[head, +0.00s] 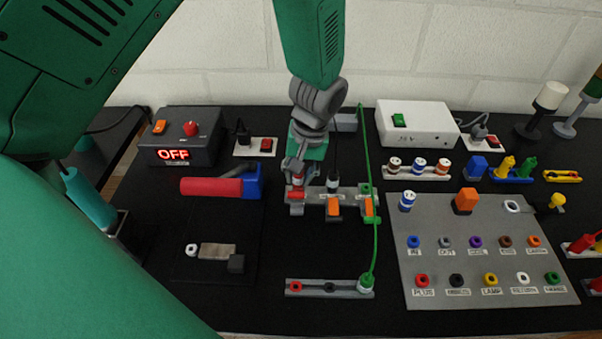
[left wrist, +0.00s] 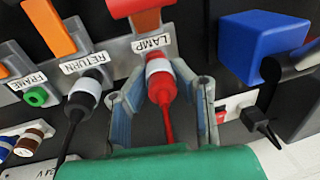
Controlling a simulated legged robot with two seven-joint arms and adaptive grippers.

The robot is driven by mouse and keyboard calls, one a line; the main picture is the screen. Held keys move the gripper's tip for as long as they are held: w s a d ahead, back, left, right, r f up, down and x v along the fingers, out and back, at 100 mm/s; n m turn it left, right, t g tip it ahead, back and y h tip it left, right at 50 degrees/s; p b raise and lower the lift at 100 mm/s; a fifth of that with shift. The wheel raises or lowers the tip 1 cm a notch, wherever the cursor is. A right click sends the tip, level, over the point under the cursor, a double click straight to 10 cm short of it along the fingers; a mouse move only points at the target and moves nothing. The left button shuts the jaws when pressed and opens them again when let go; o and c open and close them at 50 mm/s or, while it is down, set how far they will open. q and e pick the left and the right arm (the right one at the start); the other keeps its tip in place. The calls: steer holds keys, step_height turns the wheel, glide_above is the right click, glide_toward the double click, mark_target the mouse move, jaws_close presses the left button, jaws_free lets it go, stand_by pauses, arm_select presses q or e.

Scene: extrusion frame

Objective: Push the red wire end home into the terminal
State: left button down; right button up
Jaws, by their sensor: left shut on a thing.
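My left gripper (left wrist: 163,100) is shut on the red wire end, with one grey finger on each side. In the head view my left gripper (head: 298,172) is over the left end of the grey terminal block (head: 316,192), and hides most of the wire end. My right gripper is not in view.
A black wire end (left wrist: 88,88) is at the RETURN terminal beside it. The green FRAME opening (left wrist: 37,97) looks empty. A green wire (head: 370,220) runs down to the lower holder (head: 315,287). A red-and-blue tool (head: 215,186) lies left, a labelled grey panel (head: 470,208) right.

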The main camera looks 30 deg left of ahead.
arm_select(q)
steer(key=shift+s+a, duration=0.1)
steer(key=shift+h, duration=0.4)
steer(key=shift+a, duration=0.1)
steer(key=shift+p, duration=0.45)
steer(key=shift+f, duration=0.25)
stand_by(0.5)
steer(key=c, duration=1.3)
jaws_free()
steer(key=shift+r, duration=0.1)
